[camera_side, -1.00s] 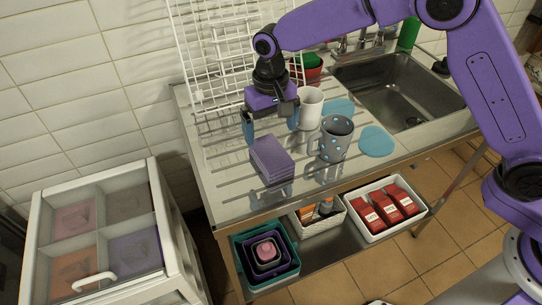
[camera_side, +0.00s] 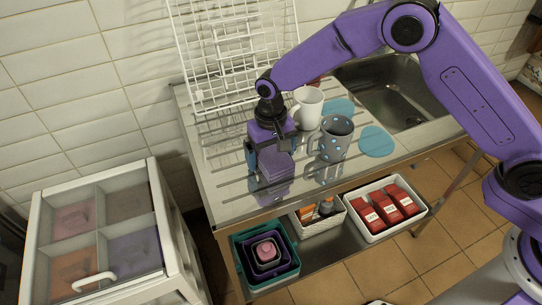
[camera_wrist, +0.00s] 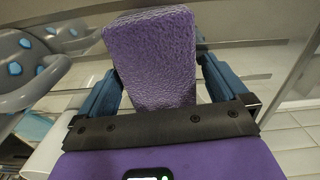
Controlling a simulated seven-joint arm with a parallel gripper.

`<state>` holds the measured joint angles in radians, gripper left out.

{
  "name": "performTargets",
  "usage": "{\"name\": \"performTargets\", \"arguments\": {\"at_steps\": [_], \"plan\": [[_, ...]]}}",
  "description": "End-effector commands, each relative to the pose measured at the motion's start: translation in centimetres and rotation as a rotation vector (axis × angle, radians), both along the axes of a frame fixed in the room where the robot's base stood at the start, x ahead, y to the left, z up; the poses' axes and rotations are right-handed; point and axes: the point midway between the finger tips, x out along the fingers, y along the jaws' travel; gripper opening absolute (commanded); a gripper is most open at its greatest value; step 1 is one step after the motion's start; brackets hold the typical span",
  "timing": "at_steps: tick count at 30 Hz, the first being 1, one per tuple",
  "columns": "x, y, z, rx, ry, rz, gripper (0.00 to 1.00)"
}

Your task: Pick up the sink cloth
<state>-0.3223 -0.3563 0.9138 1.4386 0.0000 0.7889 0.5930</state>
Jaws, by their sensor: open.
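The sink cloth (camera_side: 277,170) is a purple, textured, folded block lying on the steel drainboard near its front edge. My gripper (camera_side: 271,157) is directly above and around it, pointing down, with its blue fingers apart. In the wrist view, the cloth (camera_wrist: 152,58) lies between the two open fingers (camera_wrist: 158,88), with a gap visible on the left side and a narrower one on the right. The gripper hides the cloth's back part in the side view.
A grey mug with blue dots (camera_side: 336,138) stands close right of the cloth, a white mug (camera_side: 308,107) behind it. Blue round mats (camera_side: 377,141) lie to the right. A white wire rack (camera_side: 215,50) stands behind, the sink (camera_side: 395,90) at the back right. The drainboard's left is clear.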

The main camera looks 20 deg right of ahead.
Motion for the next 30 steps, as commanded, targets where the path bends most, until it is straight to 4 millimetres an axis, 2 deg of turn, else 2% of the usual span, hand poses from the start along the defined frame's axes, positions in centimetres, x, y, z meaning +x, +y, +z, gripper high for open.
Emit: {"name": "performTargets", "arguments": {"at_steps": [2,6,20,26,30], "plan": [[0.0,0.0,0.0,0.0,0.0,0.0,1.0],[0.0,0.0,0.0,0.0,0.0,0.0,0.54],[0.0,0.0,0.6,0.0,-0.001,0.0,0.54],[0.1,0.0,2.9,0.003,-0.004,0.0,0.54],[-1.1,-0.7,4.8,0.001,-0.002,0.0,0.54]]}}
